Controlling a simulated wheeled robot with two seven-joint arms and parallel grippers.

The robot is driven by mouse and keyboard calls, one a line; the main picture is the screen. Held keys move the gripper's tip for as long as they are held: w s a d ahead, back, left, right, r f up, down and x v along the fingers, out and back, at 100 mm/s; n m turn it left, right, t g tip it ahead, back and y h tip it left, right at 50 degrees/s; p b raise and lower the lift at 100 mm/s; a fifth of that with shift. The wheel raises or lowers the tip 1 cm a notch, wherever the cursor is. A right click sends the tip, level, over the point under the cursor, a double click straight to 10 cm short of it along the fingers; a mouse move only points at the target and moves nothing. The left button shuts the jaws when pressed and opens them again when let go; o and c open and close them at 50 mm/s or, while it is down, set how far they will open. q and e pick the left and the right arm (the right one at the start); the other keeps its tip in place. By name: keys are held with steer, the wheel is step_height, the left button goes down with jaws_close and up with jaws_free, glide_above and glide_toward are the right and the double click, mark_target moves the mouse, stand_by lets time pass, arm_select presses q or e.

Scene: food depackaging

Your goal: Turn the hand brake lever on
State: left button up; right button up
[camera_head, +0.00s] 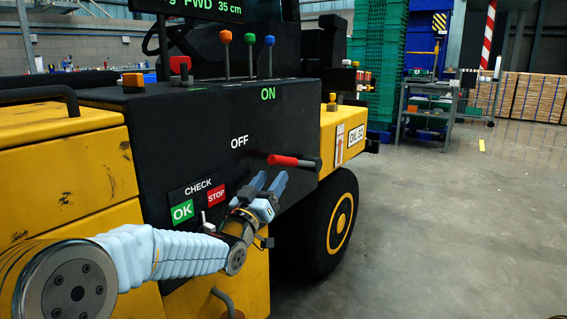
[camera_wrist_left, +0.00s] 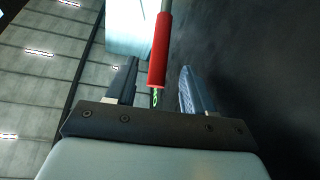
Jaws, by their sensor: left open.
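The hand brake lever has a red grip (camera_head: 287,161) and a dark shaft. It sticks out of the black panel (camera_head: 225,115) of the yellow vehicle. It lies nearly level, its red end to the left, just below and right of the OFF label (camera_head: 239,141). The ON label (camera_head: 268,94) is higher up. My left gripper (camera_head: 270,179) is open just below the red grip. In the left wrist view the red grip (camera_wrist_left: 160,50) lines up with the gap between the two fingers of the gripper (camera_wrist_left: 159,75), with no clear contact. My right gripper is out of view.
OK (camera_head: 182,212) and STOP (camera_head: 216,195) signs are on the panel left of my gripper. Knobbed levers (camera_head: 251,40) stand on top. A large black wheel (camera_head: 335,215) is below right. The floor to the right (camera_head: 450,220) is clear.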

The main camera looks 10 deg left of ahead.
mark_target(283, 161)
arm_select(q)
steer(key=x, duration=0.8)
steer(key=shift+p, duration=0.35)
steer(key=shift+s, duration=0.1)
jaws_close()
